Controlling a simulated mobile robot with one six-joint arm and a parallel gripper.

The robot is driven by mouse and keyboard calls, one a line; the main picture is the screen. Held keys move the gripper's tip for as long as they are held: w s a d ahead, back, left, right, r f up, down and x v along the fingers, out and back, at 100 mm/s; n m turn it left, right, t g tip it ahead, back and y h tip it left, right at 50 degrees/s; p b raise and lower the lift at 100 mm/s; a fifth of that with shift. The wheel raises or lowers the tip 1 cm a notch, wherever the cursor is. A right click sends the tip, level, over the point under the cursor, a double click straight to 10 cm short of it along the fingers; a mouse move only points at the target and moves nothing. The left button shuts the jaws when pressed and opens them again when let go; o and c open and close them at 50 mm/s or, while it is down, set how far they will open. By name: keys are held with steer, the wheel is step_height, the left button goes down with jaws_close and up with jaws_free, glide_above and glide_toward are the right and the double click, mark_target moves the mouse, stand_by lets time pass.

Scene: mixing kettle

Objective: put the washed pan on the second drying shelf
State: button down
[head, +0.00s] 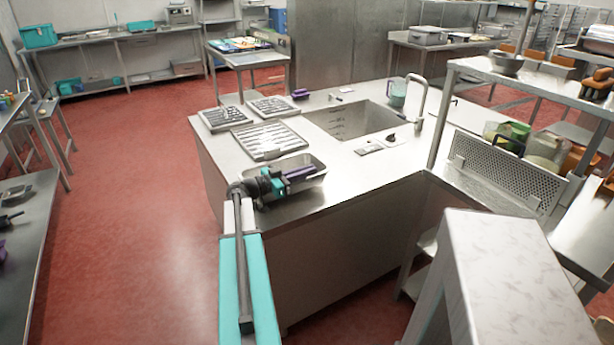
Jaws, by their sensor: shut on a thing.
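A shallow metal pan (313,182) is at the near left corner of the steel sink counter. My gripper (298,174), teal with purple fingers, reaches over the pan's near left side and is shut on it. The gripper's body hides part of the pan and the exact grip. I cannot tell whether the pan rests on the counter or is just above it. A raised steel shelf (545,82) stands over the counter at right. I cannot tell which surface is the second drying shelf.
Slotted trays (268,140) lie behind the pan. A sink basin (350,119) and tall tap (421,95) are to the right. A bowl (505,64) stands on the raised shelf; jugs (515,134) and a perforated panel (508,168) are below. Red floor (140,200) is clear at left.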

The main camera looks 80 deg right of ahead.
steer(key=shift+f, duration=0.95)
steer(key=c, duration=1.9)
jaws_free()
steer(key=shift+w+a, duration=0.2)
steer(key=shift+a, duration=0.05)
steer(key=shift+b+v, duration=1.4)
steer(key=shift+v, duration=4.3)
steer(key=shift+o, duration=0.3)
